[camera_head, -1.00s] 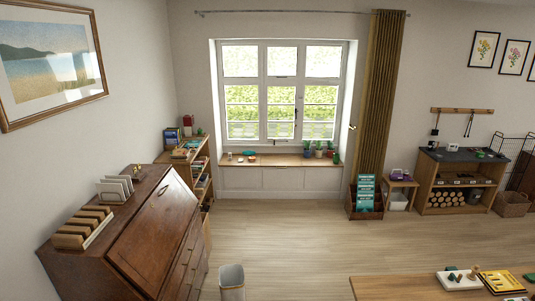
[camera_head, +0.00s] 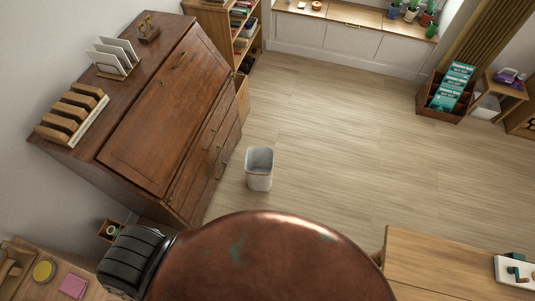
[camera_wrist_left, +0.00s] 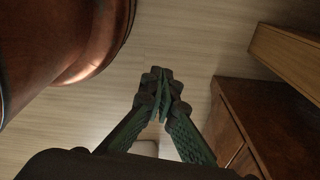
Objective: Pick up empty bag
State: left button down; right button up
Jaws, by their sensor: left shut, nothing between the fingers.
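I cannot make out an empty bag for certain in either view. A pale grey-white bin (camera_head: 259,170) with an open top stands on the wood floor near the cabinet in the head view. A tan upright thing (camera_head: 242,100), a box or paper bag, stands beside the bookshelf; I cannot tell which. My left gripper (camera_wrist_left: 161,84) is shut and empty in the wrist view, with bare floor beyond its fingertips. A pale shape (camera_wrist_left: 146,147) shows partly behind its fingers, too hidden to name. The left gripper does not show in the head view. My right gripper is in neither view.
A brown wooden cabinet (camera_head: 160,115) stands at left, bearing a card rack (camera_head: 113,58) and a wooden block holder (camera_head: 73,115). A table (camera_head: 430,255) is at lower right. A crate (camera_head: 441,103) stands farther back. The middle floor is clear.

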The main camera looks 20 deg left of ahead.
aim_at(259, 160)
jog(key=i, duration=0.75)
jog(key=u, duration=2.35)
